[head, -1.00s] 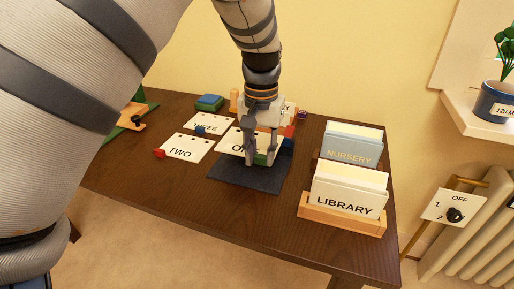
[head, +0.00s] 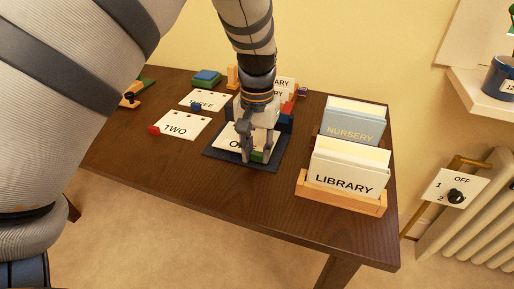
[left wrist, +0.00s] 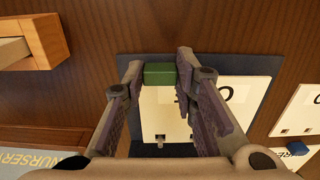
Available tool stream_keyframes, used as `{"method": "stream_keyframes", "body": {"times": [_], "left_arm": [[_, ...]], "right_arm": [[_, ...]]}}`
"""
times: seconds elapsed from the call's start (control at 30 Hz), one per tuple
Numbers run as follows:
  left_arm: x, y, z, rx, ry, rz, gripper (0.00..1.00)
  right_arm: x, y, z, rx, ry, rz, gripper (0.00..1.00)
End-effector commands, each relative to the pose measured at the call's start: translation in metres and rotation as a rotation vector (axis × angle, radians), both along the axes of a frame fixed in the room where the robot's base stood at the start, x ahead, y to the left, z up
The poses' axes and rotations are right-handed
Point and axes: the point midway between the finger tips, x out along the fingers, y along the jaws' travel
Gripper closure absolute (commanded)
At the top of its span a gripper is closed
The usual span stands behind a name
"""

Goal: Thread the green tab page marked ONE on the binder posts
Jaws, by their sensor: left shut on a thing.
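The white page marked ONE (head: 228,141) is over the dark mat (head: 266,166), its lettering partly covered by my gripper. My left gripper (head: 255,154) is shut on its green tab (left wrist: 160,74), which sits between the fingertips in the left wrist view. The page (left wrist: 166,108) looks flat and close to the mat there. Small dark holes show near its lower edge, with a small metal shape at one; I cannot tell whether a post passes through. The binder posts are mostly hidden behind the gripper and page. My right gripper is not in view.
Page TWO (head: 178,127) with a red tab and page THREE (head: 203,99) with a blue tab lie to the left. The LIBRARY card box (head: 342,203) and the NURSERY cards (head: 352,122) stand at the right. Blue and green blocks (head: 207,77) sit at the back.

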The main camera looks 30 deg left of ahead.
Motion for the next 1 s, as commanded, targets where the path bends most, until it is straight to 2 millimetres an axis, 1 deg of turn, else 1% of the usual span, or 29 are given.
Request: {"method": "stream_keyframes", "body": {"times": [0.17,0.2,0.27,0.3,0.57,0.67,0.77,0.9,1.0], "left_arm": [[0.000,0.000,0.000,0.000,0.000,0.000,0.97],[0.000,0.000,0.000,0.000,0.000,0.000,0.67],[0.000,0.000,0.000,0.000,0.000,0.000,0.54],[0.000,0.000,0.000,0.000,0.000,0.000,0.51],[0.000,0.000,0.000,0.000,0.000,0.000,0.51],[0.001,0.000,0.010,0.001,-0.003,0.000,0.51],[0.001,0.000,0.034,0.001,-0.006,0.000,0.51],[0.001,0.000,0.074,0.001,-0.005,0.000,0.51],[0.001,0.000,0.097,0.000,-0.005,0.000,0.51]], "right_arm": [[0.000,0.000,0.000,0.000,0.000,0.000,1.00],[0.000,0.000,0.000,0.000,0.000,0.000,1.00],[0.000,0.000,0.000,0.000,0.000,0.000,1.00],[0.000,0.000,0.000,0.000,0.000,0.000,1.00],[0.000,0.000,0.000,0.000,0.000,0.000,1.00],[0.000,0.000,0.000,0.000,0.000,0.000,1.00],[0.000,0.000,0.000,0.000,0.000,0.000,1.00],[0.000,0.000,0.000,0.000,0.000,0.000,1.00],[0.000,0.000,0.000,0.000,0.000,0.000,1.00]]}}
